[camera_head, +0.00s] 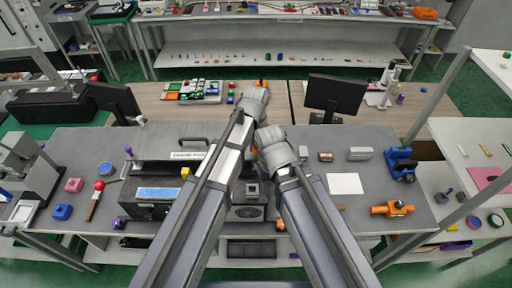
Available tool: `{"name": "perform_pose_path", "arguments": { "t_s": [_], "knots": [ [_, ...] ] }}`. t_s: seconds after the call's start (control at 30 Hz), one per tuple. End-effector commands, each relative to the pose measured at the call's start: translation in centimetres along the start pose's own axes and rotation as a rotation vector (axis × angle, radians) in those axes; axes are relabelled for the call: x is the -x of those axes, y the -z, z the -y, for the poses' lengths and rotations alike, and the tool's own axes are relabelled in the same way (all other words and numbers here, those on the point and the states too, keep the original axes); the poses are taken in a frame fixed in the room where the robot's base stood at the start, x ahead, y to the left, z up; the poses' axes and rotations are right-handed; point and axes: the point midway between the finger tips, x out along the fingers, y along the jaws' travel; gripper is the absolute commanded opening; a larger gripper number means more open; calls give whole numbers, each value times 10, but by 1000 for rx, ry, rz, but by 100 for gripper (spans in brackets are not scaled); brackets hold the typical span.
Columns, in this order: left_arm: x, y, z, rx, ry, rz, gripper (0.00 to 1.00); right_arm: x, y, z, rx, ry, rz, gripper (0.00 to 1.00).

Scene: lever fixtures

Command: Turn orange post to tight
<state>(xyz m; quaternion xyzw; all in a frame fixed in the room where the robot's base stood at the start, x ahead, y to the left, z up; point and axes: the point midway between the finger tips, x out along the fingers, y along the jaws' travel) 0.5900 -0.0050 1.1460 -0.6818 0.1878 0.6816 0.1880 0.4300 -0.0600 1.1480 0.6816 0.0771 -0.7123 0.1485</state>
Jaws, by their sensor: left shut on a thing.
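My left gripper (255,97) reaches up the middle of the view, over the far wooden table. A small orange part (262,83) shows right at its far end, and the gripper is shut on it. It seems to be the orange post; most of it is hidden behind the gripper, so its turn position cannot be read. My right gripper (272,138) is just below, over the back edge of the grey table. A bit of orange (256,151) shows at its left side. Its fingers are hidden, so I cannot tell whether it is open.
An orange fixture (392,209) and a blue fixture (400,163) stand on the grey table at right. A black monitor (334,93) stands right of my grippers. A multicoloured tray (199,91) lies to their left. A white sheet (345,183) lies flat at right.

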Motion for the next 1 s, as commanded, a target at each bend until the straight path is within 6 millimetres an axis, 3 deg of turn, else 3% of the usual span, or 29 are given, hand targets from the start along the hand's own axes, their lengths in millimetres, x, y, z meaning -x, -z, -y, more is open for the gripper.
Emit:
{"name": "perform_pose_path", "arguments": {
  "t_s": [0.3,0.33,0.6,1.0],
  "knots": [
    [0,0,0,-3,-1,1,0,0,0,0,0,0,0,50],
    [0,0,0,-3,-1,1,29,0,0,0,0,0,0,50],
    [0,0,0,-2,0,0,58,0,0,0,0,0,0,50],
    [6,0,0,-1,0,0,58,6,0,0,0,0,0,50]
  ]
}}
